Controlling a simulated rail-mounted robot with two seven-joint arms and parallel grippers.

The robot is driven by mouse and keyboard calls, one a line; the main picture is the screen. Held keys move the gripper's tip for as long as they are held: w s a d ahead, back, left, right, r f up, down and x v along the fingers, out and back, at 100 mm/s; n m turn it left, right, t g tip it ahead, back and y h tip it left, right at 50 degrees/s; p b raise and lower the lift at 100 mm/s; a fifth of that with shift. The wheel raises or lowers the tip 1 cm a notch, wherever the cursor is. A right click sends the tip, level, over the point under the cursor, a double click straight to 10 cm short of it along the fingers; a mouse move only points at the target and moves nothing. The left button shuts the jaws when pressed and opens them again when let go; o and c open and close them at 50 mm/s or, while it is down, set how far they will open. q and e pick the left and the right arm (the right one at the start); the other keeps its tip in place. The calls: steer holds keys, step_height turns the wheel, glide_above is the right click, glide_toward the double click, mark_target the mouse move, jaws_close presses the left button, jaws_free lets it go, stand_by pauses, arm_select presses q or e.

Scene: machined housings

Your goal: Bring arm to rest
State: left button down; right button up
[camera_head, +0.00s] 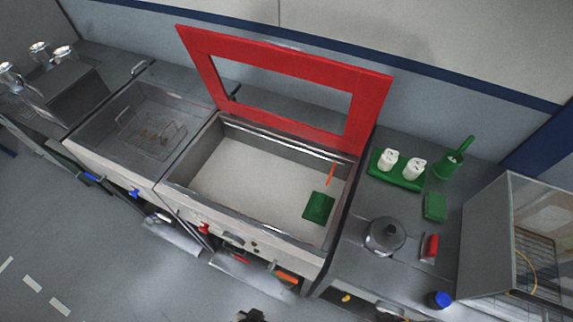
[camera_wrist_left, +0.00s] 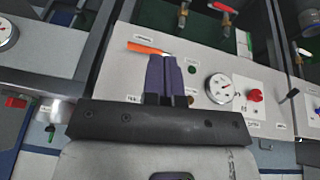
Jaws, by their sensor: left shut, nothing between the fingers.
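My left gripper (camera_wrist_left: 165,62) shows in the left wrist view. Its two dark purple fingers are pressed together with nothing between them. They point toward a light front panel with an orange handle (camera_wrist_left: 150,47), a round gauge (camera_wrist_left: 220,88) and a red knob (camera_wrist_left: 255,96). The fingers overlap the panel in the picture; I cannot tell whether they touch it. In the head view a dark part (camera_head: 250,315) shows at the bottom edge, and I cannot tell which part of me it is. My right gripper is not in view.
An open basin (camera_head: 235,180) with a raised red-framed lid (camera_head: 205,65) holds a green block (camera_head: 318,207). A fryer basket (camera_head: 152,135) is left of it. On the right counter are a lidded pot (camera_head: 385,236), a green tray (camera_head: 380,176) and a glass-sided cabinet (camera_head: 485,235). The floor at lower left is clear.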

arm_select(q)
steer(key=s+a+r+n+y, duration=0.2)
steer(key=s+a+r, duration=0.1)
steer(key=a+r, duration=1.1)
step_height(320, 180, up, 15)
steer(key=w+p, duration=0.1)
steer(key=p, duration=1.4)
steer(key=shift+d+r, duration=0.2)
